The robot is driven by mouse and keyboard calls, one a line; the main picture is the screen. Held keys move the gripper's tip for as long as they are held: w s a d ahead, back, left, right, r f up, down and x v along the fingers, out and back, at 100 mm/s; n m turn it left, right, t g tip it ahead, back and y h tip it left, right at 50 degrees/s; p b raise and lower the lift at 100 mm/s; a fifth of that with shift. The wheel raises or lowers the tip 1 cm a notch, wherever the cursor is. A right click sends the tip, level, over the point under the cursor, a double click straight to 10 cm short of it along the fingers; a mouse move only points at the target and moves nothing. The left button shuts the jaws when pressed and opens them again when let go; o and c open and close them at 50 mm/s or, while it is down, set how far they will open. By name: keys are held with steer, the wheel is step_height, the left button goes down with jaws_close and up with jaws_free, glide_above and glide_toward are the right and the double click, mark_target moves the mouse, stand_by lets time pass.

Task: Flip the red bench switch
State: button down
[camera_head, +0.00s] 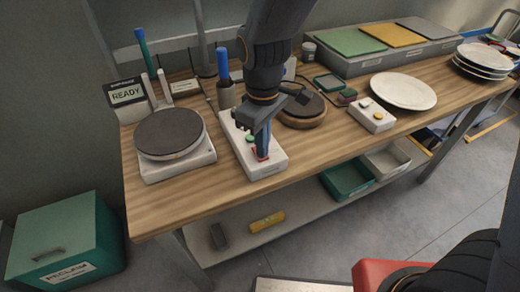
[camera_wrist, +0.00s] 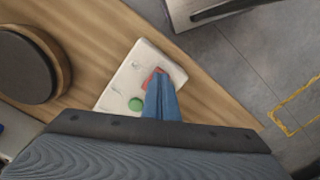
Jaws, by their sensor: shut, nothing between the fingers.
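The red bench switch (camera_head: 260,156) sits near the front end of a white control box (camera_head: 271,167) on the wooden bench. The box also carries a green button, clear in the wrist view (camera_wrist: 135,104). My gripper (camera_head: 263,150) is shut and empty, its blue fingers pointing down at the red switch. In the wrist view the fingertips (camera_wrist: 160,78) overlap the red switch (camera_wrist: 149,79) and hide part of it. I cannot tell whether they touch it or which way the switch is set.
A dark round plate on a white base (camera_head: 178,172) stands left of the box. A round wooden-based disc (camera_head: 304,121), a white box with buttons (camera_head: 372,115) and a white plate (camera_head: 403,91) lie to the right. The bench's front edge is close to the switch.

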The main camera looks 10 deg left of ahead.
step_height(320, 180, up, 7)
steer(key=p, duration=0.5)
steer(key=shift+p, duration=0.4)
steer(key=shift+f, duration=0.1)
